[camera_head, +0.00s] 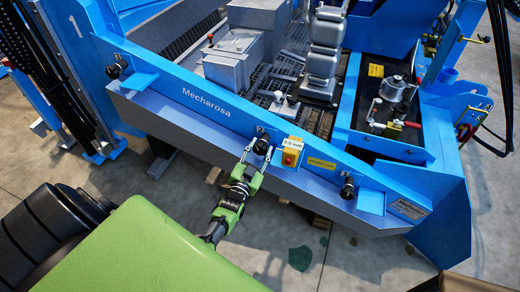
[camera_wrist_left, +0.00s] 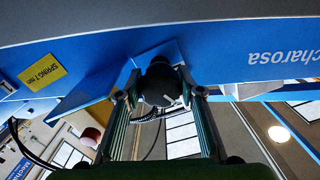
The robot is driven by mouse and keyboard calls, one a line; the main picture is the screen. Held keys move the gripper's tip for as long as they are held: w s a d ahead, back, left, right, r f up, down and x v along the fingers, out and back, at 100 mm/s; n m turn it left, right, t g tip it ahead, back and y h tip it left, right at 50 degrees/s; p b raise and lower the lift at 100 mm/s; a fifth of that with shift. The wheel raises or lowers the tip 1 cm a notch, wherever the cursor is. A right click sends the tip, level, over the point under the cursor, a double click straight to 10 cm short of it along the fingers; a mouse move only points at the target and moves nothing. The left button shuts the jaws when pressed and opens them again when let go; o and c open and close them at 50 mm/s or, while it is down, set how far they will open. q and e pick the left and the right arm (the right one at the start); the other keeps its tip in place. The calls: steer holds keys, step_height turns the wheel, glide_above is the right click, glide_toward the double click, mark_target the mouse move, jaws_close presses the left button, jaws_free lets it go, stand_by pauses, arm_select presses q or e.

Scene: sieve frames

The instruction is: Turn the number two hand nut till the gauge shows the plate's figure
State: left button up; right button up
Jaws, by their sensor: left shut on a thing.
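The black hand nut (camera_head: 261,146) in the middle of the blue beam sits between the fingertips of my left gripper (camera_head: 257,153). In the left wrist view the dark round nut (camera_wrist_left: 158,80) shows between the fingers of the gripper (camera_wrist_left: 159,94), with a small pale mark on its face. A yellow and orange box (camera_head: 292,152) with a small pale display stands just right of the nut; its reading is too small to tell. A yellow plate (camera_head: 321,163) is further right; in the left wrist view the plate (camera_wrist_left: 43,72) seems to read "SPRING 7 mm". My right gripper is out of view.
Other black hand nuts sit at the beam's left end (camera_head: 113,71) and right part (camera_head: 347,188). The blue beam (camera_head: 200,103) marked "Mecharosa" slopes down to the right. A pot-like fixture with a red-handled clamp (camera_head: 393,88) is at the right. Concrete floor (camera_head: 350,260) lies open in front.

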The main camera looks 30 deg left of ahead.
arm_select(q)
steer(key=o, duration=1.1)
steer(key=shift+f, duration=0.1)
steer(key=shift+s, duration=0.1)
steer(key=v, duration=1.2)
